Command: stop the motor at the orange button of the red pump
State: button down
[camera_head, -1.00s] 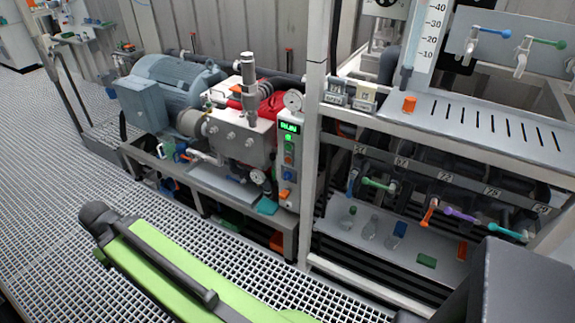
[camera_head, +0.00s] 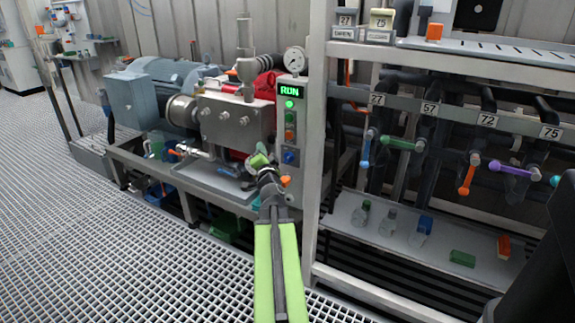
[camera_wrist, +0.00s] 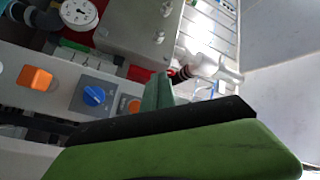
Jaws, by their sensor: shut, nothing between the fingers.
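The red pump (camera_head: 266,84) stands behind a grey metal block, beside a blue-grey motor (camera_head: 165,90). Its narrow control panel (camera_head: 302,120) shows a lit green RUN display (camera_head: 288,90) and a lit green lamp. An orange button (camera_head: 289,134) sits on the panel above a blue knob (camera_head: 289,157). In the wrist view the blue knob (camera_wrist: 93,96) is clear, and the orange button (camera_wrist: 133,104) beside it is partly hidden by my gripper. My gripper (camera_head: 258,161) is shut and empty, below and left of the orange button in the head view; the wrist view shows its green finger (camera_wrist: 158,92).
A larger orange square part (camera_wrist: 35,79) lies on the other side of the blue knob. A white post (camera_head: 318,150) stands just right of the panel. Grating floor (camera_head: 110,240) is open at left.

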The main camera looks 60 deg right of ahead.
aim_at(289, 136)
jog(key=s, duration=0.1)
jog(key=s+d+t, duration=0.1)
jog(key=s+b, duration=0.1)
jog(key=shift+s+d+f, duration=0.25)
jog(key=shift+d, duration=0.15)
jog(key=d, duration=0.8)
jog(key=shift+d, duration=0.4)
jog(key=shift+d, duration=0.1)
dwell(1.4)
jog(key=shift+d, duration=0.3)
